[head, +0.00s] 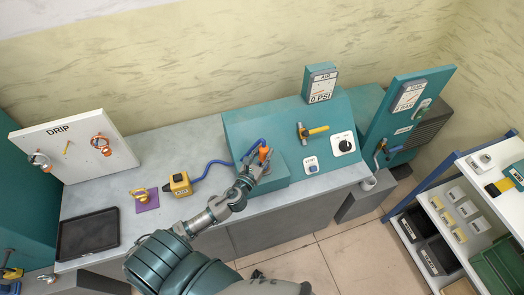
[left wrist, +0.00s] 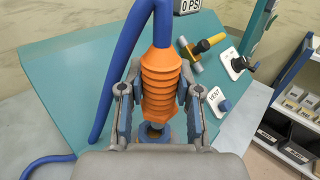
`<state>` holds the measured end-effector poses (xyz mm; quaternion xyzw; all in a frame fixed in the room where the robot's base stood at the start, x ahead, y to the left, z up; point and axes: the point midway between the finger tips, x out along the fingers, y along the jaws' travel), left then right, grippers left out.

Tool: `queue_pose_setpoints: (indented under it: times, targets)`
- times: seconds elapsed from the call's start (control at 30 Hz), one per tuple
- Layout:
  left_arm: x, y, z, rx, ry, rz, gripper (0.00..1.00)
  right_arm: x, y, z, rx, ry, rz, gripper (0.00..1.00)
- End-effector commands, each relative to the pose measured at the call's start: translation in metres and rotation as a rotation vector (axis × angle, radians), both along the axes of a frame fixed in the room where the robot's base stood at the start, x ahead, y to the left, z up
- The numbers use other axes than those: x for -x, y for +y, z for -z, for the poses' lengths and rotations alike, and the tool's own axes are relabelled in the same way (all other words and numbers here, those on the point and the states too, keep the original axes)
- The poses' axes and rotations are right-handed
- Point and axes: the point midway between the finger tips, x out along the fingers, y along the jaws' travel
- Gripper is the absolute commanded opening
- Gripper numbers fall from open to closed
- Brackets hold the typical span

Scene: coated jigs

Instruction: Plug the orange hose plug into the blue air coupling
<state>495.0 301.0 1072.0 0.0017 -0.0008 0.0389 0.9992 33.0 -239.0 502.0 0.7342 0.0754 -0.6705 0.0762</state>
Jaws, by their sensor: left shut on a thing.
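The orange hose plug (head: 264,153), a ribbed body with a blue hose at its top, stands over the front ledge of the teal bench panel. My left gripper (head: 258,165) is shut on it; in the left wrist view its fingers (left wrist: 159,105) clasp both sides of the plug (left wrist: 161,80). The plug looks roughly upright. The blue coupling (left wrist: 152,131) shows as a dark blue ring just below the plug's lower end, partly hidden by it and the gripper. I cannot tell whether the plug's tip is inside the ring. My right gripper is not in view.
The blue hose (head: 215,165) runs left along the grey bench to a yellow box (head: 180,184). A yellow-handled valve (head: 313,130), a black knob (head: 343,146) and a blue button (head: 311,168) are right of the plug. The gauge (head: 321,87) reads 0 PSI. A black tray (head: 88,234) lies left.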

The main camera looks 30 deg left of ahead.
Motion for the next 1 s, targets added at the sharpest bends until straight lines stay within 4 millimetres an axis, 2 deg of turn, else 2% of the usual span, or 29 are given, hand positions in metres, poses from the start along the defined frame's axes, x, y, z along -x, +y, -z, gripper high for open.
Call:
queue_pose_setpoints:
  times: [0.33,0.5,0.77,1.0]
  targets:
    - [0.000,0.004,0.002,0.002,0.000,0.000,0.00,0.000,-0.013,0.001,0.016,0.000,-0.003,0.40]
    - [0.000,0.003,0.002,0.002,0.000,0.000,0.00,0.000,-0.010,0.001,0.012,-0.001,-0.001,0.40]
    - [0.000,-0.002,0.000,0.001,0.000,-0.001,0.00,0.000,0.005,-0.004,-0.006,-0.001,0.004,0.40]
    - [0.001,-0.001,0.002,0.002,0.000,0.000,0.00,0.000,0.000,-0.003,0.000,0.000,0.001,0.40]
